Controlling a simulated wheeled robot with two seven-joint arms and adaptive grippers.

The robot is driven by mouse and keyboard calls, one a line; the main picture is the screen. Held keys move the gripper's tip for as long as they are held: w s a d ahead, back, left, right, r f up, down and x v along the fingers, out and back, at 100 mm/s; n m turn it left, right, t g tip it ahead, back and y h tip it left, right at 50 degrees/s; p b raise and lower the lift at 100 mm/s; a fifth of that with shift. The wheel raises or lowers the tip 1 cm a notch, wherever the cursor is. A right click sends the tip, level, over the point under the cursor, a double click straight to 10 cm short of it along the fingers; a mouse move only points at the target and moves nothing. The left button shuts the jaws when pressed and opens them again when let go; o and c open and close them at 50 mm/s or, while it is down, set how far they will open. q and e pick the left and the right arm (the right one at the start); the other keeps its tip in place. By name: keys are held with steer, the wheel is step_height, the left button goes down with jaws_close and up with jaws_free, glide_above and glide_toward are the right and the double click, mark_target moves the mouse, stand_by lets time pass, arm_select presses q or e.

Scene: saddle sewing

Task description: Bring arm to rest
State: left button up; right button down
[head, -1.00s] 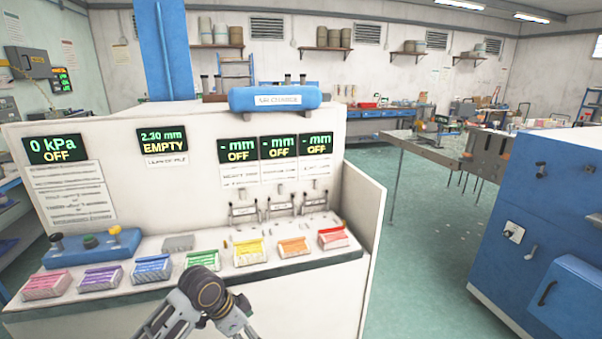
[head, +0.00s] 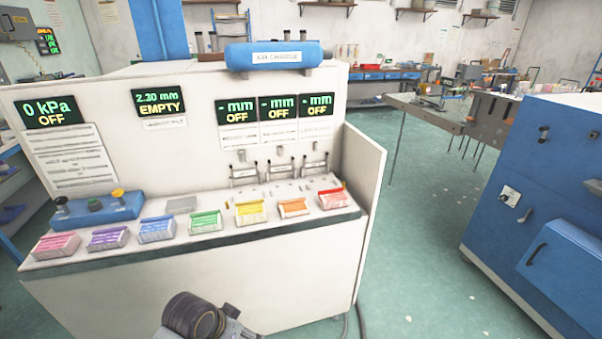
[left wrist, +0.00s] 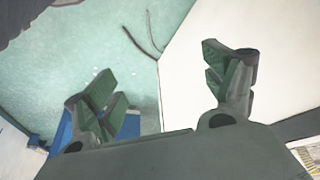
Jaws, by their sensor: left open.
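My left gripper (left wrist: 165,85) shows in the left wrist view with its two fingers spread wide and nothing between them. Behind the fingers are the green floor and a white cabinet side. In the head view, a dark round joint of my arm (head: 195,316) shows at the bottom edge, below the front of the white machine (head: 200,285); the gripper itself is out of that view. My right gripper is in neither view.
The machine's sloped ledge carries several coloured blocks, among them a yellow one (head: 250,211) and a red one (head: 333,199). A blue air cylinder (head: 278,55) sits on top. A blue cabinet (head: 535,190) stands at the right, with clear green floor (head: 415,270) between.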

arm_select(q)
steer(key=shift+s+a+f+n+y, duration=0.95)
steer(key=shift+s+a+n, duration=1.15)
steer(key=shift+s+a, duration=1.65)
step_height(320, 180, down, 20)
steer(key=w, duration=0.1)
steer(key=s+a+f+g, duration=0.1)
steer(key=s+f, duration=0.3)
steer(key=f, duration=0.6)
steer(key=s+a+f+g, duration=0.1)
steer(key=s+f, duration=0.3)
steer(key=f, duration=0.5)
steer(key=s+a+f, duration=0.4)
steer(key=s+f, duration=0.9)
steer(key=s, duration=0.4)
steer(key=shift+s+a+m+y, duration=0.15)
steer(key=shift+m+y, duration=0.15)
steer(key=shift+y, duration=0.15)
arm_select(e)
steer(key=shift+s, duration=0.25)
